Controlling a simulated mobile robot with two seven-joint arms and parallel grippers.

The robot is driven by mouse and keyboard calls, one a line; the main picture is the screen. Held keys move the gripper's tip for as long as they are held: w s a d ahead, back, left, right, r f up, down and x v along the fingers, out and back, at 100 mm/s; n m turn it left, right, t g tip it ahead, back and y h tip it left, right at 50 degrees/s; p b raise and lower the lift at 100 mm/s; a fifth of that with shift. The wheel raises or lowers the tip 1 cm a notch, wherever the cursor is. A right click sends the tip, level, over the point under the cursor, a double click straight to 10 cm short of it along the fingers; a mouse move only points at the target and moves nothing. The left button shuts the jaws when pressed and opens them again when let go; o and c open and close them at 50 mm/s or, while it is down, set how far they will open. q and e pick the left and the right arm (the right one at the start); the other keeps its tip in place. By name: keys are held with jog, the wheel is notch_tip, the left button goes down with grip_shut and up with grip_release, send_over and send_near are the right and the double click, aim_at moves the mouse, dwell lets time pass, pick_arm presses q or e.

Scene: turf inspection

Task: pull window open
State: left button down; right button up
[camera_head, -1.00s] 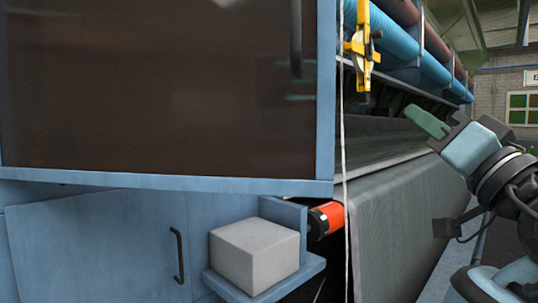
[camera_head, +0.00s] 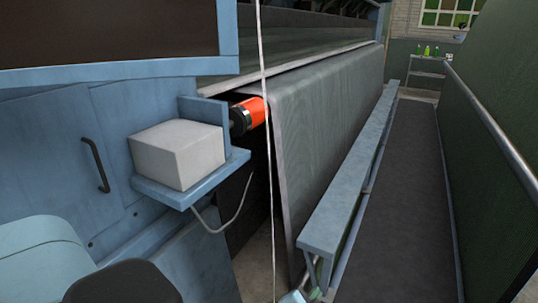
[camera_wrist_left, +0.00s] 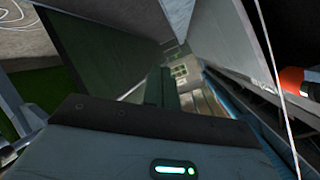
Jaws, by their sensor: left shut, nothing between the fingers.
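The window (camera_head: 110,30) is a dark pane in a light blue frame at the upper left of the head view. Only its lower right part shows, and no handle of it is in view. My left gripper shows in the left wrist view (camera_wrist_left: 165,78), its dark green fingers together with nothing between them. In the head view only a small light blue piece of it (camera_head: 292,297) shows at the bottom edge, low and to the right of the window, apart from it. My right gripper is in neither view.
Below the window are a blue cabinet with a black handle (camera_head: 95,165) and a shelf with a grey-white block (camera_head: 178,153). An orange roller (camera_head: 252,112) and a thin white cord (camera_head: 265,60) are beside them. A dark walkway (camera_head: 400,210) lies clear, with a green wall and rail at right.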

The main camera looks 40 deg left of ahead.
pick_arm(q)
jog(key=s+f+n+g+h, duration=0.1)
jog(key=s+f, duration=0.4)
jog(key=s, duration=0.4)
jog(key=s+f+n+g+h, duration=0.1)
jog(key=s+f+g+h, duration=0.1)
jog(key=s+f, duration=0.3)
jog(key=s+f+n+g+h, duration=0.1)
jog(key=s+f, duration=0.4)
jog(key=s, duration=0.9)
jog(key=shift+d+n+g, duration=0.3)
jog(key=shift+d+n, duration=0.1)
jog(key=shift+d, duration=0.05)
